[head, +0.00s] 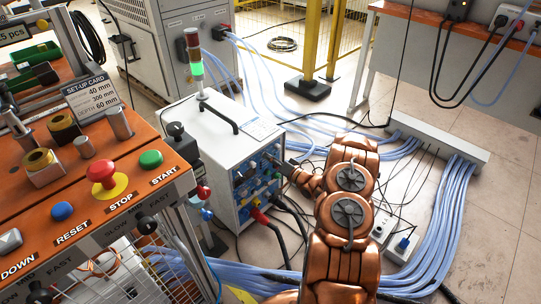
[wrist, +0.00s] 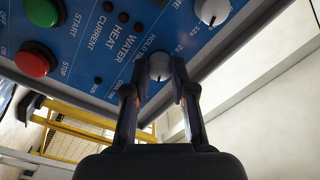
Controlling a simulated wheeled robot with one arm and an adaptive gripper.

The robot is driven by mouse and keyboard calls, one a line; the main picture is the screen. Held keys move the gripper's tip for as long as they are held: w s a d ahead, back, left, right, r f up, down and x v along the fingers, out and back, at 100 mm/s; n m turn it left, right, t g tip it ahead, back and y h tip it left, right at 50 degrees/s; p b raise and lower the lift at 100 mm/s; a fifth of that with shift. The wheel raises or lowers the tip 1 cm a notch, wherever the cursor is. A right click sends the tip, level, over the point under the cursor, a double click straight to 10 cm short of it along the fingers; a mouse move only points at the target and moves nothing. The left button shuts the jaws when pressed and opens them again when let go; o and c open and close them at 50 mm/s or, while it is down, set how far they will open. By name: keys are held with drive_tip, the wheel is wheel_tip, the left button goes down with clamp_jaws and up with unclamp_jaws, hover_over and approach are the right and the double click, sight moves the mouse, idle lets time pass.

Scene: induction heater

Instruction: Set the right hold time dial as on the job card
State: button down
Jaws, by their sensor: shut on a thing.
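My gripper (wrist: 159,88) has its two fingers closed around the sides of a grey-white dial (wrist: 159,65) on the blue panel. The panel turns upside down in the wrist view, and the lettering by this dial reads "HOLD" with the rest partly hidden. The dial's pointer setting is not clear. A second similar dial (wrist: 212,9) sits above it, free of the gripper. In the head view my gripper (head: 281,163) meets the front panel of the white heater cabinet (head: 205,150), and my arm hides part of it. A white card (head: 262,128) lies on the cabinet top, its text too small to read.
A green push button (wrist: 30,59) and a red one (wrist: 42,12) are on the same panel. Black cables (head: 285,225) hang below the panel. Blue hoses (head: 440,215) run over the floor. An orange bench (head: 130,165) with a set-up card (head: 92,96) stands at left.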

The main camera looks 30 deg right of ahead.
drive_tip(key=shift+d+r+m, duration=0.1)
drive_tip(key=shift+d+m, duration=0.05)
drive_tip(key=shift+m, duration=0.35)
drive_tip(key=c, duration=1)
unclamp_jaws()
drive_tip(key=shift+o, duration=0.2)
drive_tip(key=shift+s, duration=0.1)
drive_tip(key=v, duration=1.1)
drive_tip(key=shift+s, duration=0.35)
